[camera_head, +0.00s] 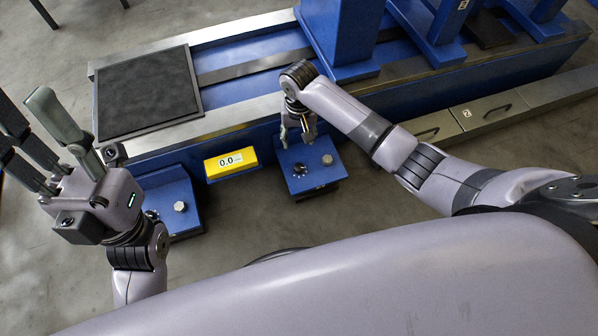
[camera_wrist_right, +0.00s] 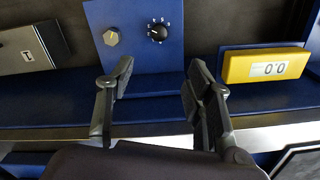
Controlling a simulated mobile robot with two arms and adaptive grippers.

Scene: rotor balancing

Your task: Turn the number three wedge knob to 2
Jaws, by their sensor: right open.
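A black wedge knob (camera_head: 327,159) sits on a blue box (camera_head: 318,180) in the head view. In the right wrist view the knob (camera_wrist_right: 158,33) has small white numbers around its upper side; its exact setting is too small to read. No number naming this knob is legible. My right gripper (camera_head: 298,143) is over this box, and in the right wrist view its open fingers (camera_wrist_right: 160,78) are empty and apart from the knob. My left gripper (camera_head: 28,108) is raised at the far left, open and empty.
A silver hex knob (camera_wrist_right: 111,38) is left of the black knob. A yellow display (camera_head: 231,163) reads 0.0. Another blue box (camera_head: 180,188) with knobs stands left of it. The blue machine bed (camera_head: 250,91) runs behind, with a black mat (camera_head: 148,94) on it.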

